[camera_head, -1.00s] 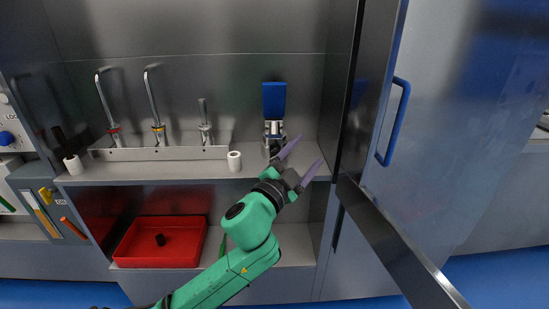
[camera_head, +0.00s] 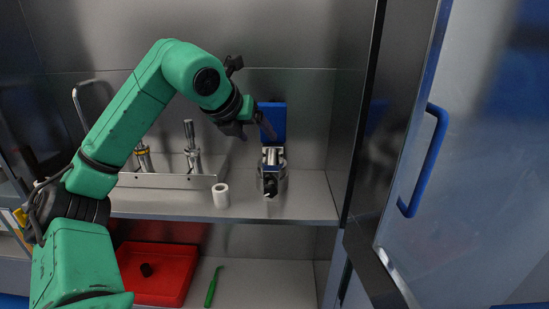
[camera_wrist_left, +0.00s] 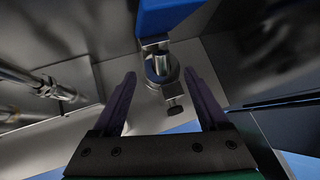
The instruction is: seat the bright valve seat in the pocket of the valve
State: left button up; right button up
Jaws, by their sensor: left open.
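The valve (camera_head: 271,183) stands on the metal shelf with a blue plate (camera_head: 272,116) behind it. A shiny metal cylinder (camera_head: 271,156) shows upright at the valve's upper part; it appears the bright valve seat, but I cannot tell whether it is fully down in the pocket. In the left wrist view the cylinder (camera_wrist_left: 160,64) lies beyond and between my fingertips, framed by clamp-like metal parts. My left gripper (camera_head: 255,127) is open and empty, above and left of the valve, pointing toward it. It also shows in the left wrist view (camera_wrist_left: 160,85). My right gripper is not in view.
A white hollow cylinder (camera_head: 220,196) stands on the shelf left of the valve. A rack with metal taps (camera_head: 192,150) is further left. A cabinet door with a blue handle (camera_head: 424,160) stands at right. Below are a red tray (camera_head: 160,272) and a green tool (camera_head: 212,286).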

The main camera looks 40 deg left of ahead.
aim_at(270, 150)
pick_arm(q)
jog(key=x, duration=1)
jog(key=shift+d+f, duration=0.1)
jog(key=shift+f, duration=0.05)
jog(key=shift+s, duration=0.1)
grip_shut()
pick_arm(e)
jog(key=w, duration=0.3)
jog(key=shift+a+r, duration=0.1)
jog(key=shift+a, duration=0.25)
